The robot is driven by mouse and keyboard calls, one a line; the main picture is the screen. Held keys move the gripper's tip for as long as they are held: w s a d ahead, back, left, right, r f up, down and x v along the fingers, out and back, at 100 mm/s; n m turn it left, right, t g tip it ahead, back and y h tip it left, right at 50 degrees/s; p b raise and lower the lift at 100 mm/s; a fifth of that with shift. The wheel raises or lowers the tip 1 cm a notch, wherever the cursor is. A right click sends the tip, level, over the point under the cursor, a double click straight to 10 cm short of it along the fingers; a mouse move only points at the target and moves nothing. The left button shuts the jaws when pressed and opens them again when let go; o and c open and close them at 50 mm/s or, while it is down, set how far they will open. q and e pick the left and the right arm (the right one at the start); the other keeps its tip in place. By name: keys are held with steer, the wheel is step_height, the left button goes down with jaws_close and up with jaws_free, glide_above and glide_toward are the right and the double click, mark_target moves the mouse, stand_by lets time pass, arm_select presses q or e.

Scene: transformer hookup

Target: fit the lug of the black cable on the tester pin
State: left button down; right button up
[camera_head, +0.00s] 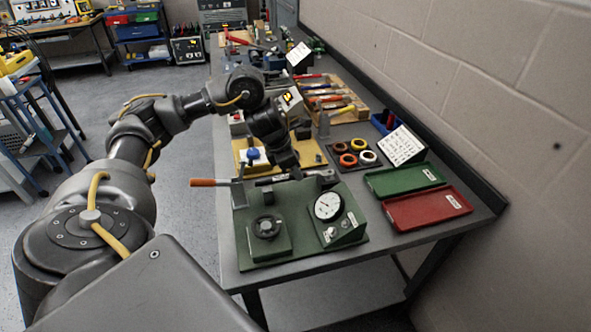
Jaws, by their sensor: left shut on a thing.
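My left arm reaches in from the left and bends down over the bench. Its dark gripper (287,160) points down at the near side of the yellow board (310,150), just behind the green tester base (285,222). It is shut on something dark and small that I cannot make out. The tester carries a white dial gauge (328,206) and a round black part (266,227). A lever with an orange handle (203,182) stands at its back left. I cannot pick out the tester pin, the black cable or its lug. My right gripper is out of view.
A green tray (404,179) and a red tray (428,208) lie right of the tester. Tape rolls (348,160), a white label card (401,145) and a wooden tool rack (338,108) are behind. A block wall bounds the right side.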

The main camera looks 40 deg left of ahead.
arm_select(q)
steer(key=shift+f+b, duration=0.45)
steer(key=shift+f, duration=0.2)
steer(key=c, duration=1.3)
jaws_free()
steer(key=shift+c, duration=0.2)
steer(key=shift+r, duration=0.1)
step_height(320, 180, up, 5)
steer(key=p, duration=0.4)
steer(key=p+v, duration=0.2)
steer(key=v, duration=0.8)
steer(key=shift+r+p, duration=0.35)
steer(key=shift+p, duration=0.05)
